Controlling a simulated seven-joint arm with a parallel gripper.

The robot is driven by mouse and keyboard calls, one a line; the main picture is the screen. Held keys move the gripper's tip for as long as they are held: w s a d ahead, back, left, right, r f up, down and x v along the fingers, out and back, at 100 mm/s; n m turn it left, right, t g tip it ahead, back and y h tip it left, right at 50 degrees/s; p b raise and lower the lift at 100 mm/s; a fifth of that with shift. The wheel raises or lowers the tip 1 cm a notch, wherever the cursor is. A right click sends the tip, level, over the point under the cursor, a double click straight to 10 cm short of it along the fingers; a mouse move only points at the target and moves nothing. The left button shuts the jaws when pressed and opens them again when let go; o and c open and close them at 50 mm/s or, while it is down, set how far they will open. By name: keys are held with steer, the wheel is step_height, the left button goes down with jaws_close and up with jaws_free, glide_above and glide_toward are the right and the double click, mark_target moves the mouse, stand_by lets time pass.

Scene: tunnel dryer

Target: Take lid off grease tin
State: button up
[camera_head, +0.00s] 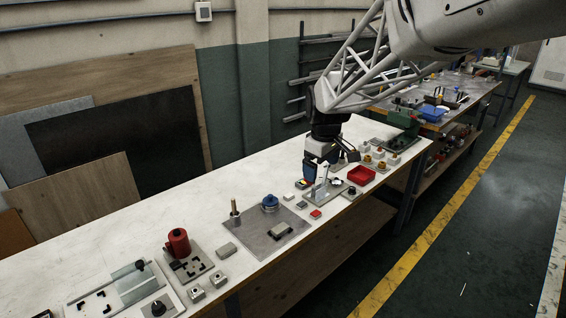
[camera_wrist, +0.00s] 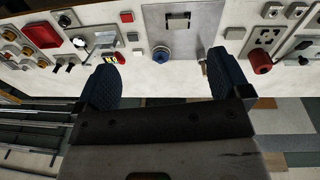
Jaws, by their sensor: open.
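A small round tin with a blue lid, which looks like the grease tin (camera_head: 270,203), stands upright at the back edge of a grey metal plate (camera_head: 262,238) on the white bench. It also shows in the wrist view as the blue lid (camera_wrist: 161,56) near the centre, with the lid on. My gripper (camera_head: 325,168) is over the bench to the right of the tin, above other small fixtures, and apart from it. Its two dark blue fingers, seen in the wrist view with the gap between them (camera_wrist: 162,72), are spread wide with nothing between them.
An upright peg (camera_head: 234,208) stands left of the tin. A red cylinder (camera_head: 178,242) on a plate is farther left. A red tray (camera_head: 361,175) and several small blocks and switches lie to the right, around my gripper. The back strip of the bench (camera_head: 150,205) is clear.

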steer(key=w+a+f+n, duration=0.4)
steer(key=w+a+f, duration=0.45)
steer(key=w, duration=0.45)
steer(key=n+g, duration=0.1)
steer(key=n, duration=0.3)
glide_above(270, 196)
step_height(270, 196, down, 12)
steer(key=shift+w+a+r, duration=0.1)
steer(key=shift+f, duration=1.3)
steer(key=shift+f, duration=0.1)
steer(key=shift+f, duration=2.5)
steer(key=c, duration=1)
